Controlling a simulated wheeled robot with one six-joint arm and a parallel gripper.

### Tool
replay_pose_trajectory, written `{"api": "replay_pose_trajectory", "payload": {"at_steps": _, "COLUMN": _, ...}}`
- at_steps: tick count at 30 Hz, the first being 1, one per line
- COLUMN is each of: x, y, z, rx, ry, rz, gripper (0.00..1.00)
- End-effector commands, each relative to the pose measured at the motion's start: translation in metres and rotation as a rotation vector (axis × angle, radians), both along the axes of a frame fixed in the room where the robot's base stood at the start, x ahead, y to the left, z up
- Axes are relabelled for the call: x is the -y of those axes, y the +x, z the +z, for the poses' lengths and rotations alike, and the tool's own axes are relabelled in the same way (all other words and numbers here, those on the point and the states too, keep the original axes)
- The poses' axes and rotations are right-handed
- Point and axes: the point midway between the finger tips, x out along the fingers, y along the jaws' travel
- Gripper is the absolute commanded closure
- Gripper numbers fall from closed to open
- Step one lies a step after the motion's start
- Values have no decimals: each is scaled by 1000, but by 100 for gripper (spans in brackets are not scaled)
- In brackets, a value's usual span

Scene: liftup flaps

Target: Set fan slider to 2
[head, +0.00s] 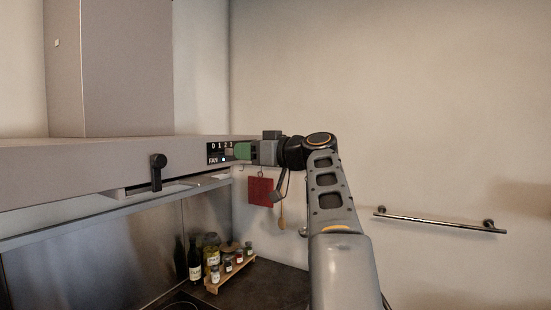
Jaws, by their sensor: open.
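The fan control panel (213,153) is a small black plate at the right end of the range hood's front edge. It carries the marks 0, 1, 2, 3 and the word FAN, with a small blue-white spot beside that word. My gripper (234,152), with greenish fingers, comes from the right and is at the panel's right side, overlapping it in the head view. Whether it touches the panel cannot be told. The slider knob and its position cannot be made out at this size; the gripper may cover part of it.
The range hood (90,170) spans the left, with a black handle (157,172) sticking out of its front. Below are bottles and jars on a wooden rack (231,274). A red board (261,191) hangs behind my arm. A rail (440,221) is on the right wall.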

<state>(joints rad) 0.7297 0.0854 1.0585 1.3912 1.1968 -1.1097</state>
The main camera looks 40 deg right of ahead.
Motion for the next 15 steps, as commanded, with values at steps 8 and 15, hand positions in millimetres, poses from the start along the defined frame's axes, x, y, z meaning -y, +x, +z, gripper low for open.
{"api": "replay_pose_trajectory", "payload": {"at_steps": 8, "x": 24, "y": -52, "z": -2, "rx": 1, "ry": -2, "rz": -4, "gripper": 60}}
{"api": "replay_pose_trajectory", "payload": {"at_steps": 15, "x": 36, "y": -79, "z": -1, "rx": 1, "ry": 0, "rz": -1, "gripper": 60}}
